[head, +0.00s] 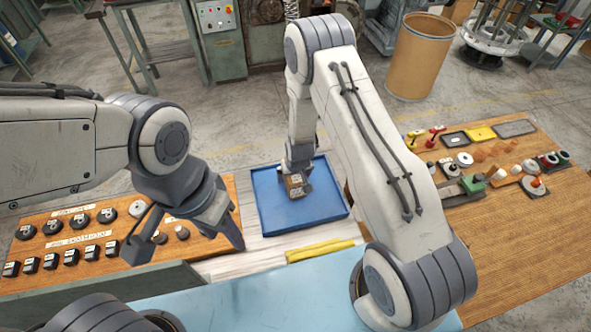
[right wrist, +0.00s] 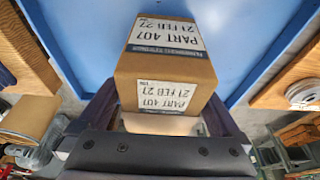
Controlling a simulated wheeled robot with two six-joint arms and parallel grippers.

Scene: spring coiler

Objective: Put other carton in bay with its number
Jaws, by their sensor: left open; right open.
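A brown carton (head: 293,187) stands in the blue tray (head: 268,205), near its middle. The right wrist view shows the carton (right wrist: 168,60) close up, with white labels reading "PART 407" and "21 FEB 27". My right gripper (head: 299,172) is over the tray at the carton. Its open fingers (right wrist: 160,115) lie on either side of the carton's near end; I cannot tell whether they touch it. My left gripper (head: 187,240) is open and empty, pointing down above the right part of the left bench. I can read no bay number in these views.
The left wooden bench (head: 28,220) holds rows of black pieces with paper labels. The right bench (head: 520,240) holds small coloured parts and trays. A yellow strip (head: 320,250) lies in front of the blue tray. A brown drum (head: 420,57) stands behind on the floor.

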